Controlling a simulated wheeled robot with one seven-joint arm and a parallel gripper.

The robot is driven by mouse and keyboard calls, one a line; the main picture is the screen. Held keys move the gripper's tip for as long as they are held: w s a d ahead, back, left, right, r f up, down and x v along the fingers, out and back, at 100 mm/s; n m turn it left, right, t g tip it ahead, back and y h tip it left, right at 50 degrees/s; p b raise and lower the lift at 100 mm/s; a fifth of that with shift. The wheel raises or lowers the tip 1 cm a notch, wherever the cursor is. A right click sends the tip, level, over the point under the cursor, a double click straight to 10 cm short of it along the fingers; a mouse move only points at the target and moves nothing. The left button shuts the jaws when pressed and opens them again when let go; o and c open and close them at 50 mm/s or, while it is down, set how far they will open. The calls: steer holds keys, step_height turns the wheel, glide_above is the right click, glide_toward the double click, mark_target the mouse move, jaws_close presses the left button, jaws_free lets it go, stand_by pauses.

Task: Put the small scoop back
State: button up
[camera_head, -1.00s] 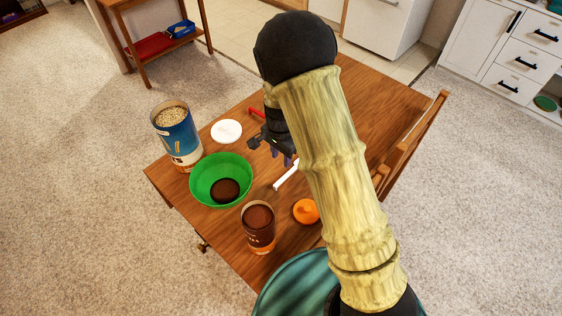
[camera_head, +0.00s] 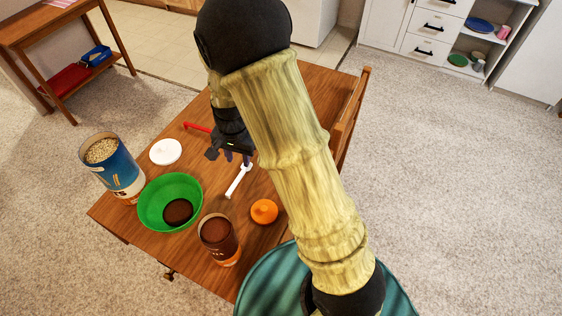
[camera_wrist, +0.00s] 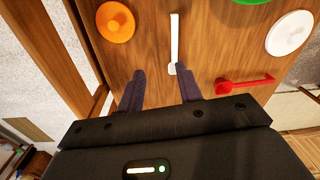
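A white scoop (camera_head: 238,181) with a long handle lies on the wooden table; it also shows in the wrist view (camera_wrist: 174,40), its small end toward my gripper. A red scoop (camera_head: 198,128) with a wider cup lies farther back, and in the wrist view (camera_wrist: 228,87) it is right of my fingers. The white one looks smaller. My gripper (camera_wrist: 161,84) is open and empty, above the table near the white scoop's small end. In the head view my gripper (camera_head: 237,156) points down, close behind the white scoop.
An open oat canister (camera_head: 122,180), a green bowl (camera_head: 185,187) with brown contents, and an open brown-filled jar (camera_head: 222,252) stand on the table. A white lid (camera_head: 166,151) and an orange lid (camera_head: 264,211) lie flat. A wooden chair (camera_head: 349,120) stands at the right edge.

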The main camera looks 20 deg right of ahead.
steer(key=s+d+r+n+t, duration=0.1)
steer(key=s+d+r+n, duration=0.2)
steer(key=s, duration=0.3)
steer(key=s+d+r+n+t, duration=0.1)
steer(key=s+d+r+n, duration=0.3)
steer(key=s+d+r, duration=0.2)
steer(key=shift+s+d+r, duration=0.25)
steer(key=shift+s+d, duration=0.05)
steer(key=shift+s, duration=0.3)
stand_by(0.4)
